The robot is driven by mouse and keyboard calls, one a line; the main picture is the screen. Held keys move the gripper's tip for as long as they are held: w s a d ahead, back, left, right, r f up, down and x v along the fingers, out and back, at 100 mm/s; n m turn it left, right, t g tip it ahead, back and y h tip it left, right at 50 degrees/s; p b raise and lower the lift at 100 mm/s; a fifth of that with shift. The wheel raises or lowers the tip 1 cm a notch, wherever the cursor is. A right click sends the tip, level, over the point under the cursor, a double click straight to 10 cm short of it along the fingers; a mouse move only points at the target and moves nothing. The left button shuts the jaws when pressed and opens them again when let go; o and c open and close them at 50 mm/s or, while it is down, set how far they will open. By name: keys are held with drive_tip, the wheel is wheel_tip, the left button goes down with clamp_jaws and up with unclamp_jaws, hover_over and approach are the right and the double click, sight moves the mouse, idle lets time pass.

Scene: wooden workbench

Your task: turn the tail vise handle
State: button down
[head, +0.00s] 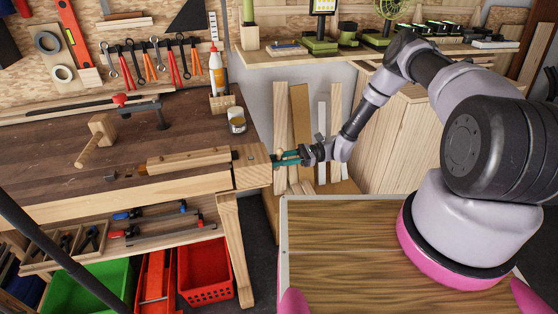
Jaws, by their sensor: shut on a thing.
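The tail vise is a pale wooden block (251,167) at the right end of the workbench (180,122). Its handle (279,154) shows as a small light wooden piece just right of the block. My gripper (284,158), with green fingers, reaches in from the right and is shut on the handle at the vise's outer face. The fingers cover much of the handle, so its exact angle is hard to tell.
A wooden mallet (98,139), a red-handled clamp (150,107), a glue bottle (217,72) and a small jar (236,120) are on the bench. Boards (299,125) lean behind my gripper. Red (206,268) and green (92,285) bins sit below.

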drive_tip(key=n, duration=0.2)
drive_tip(key=shift+n, duration=0.3)
drive_tip(key=c, duration=0.6)
unclamp_jaws()
drive_tip(key=v, duration=1.1)
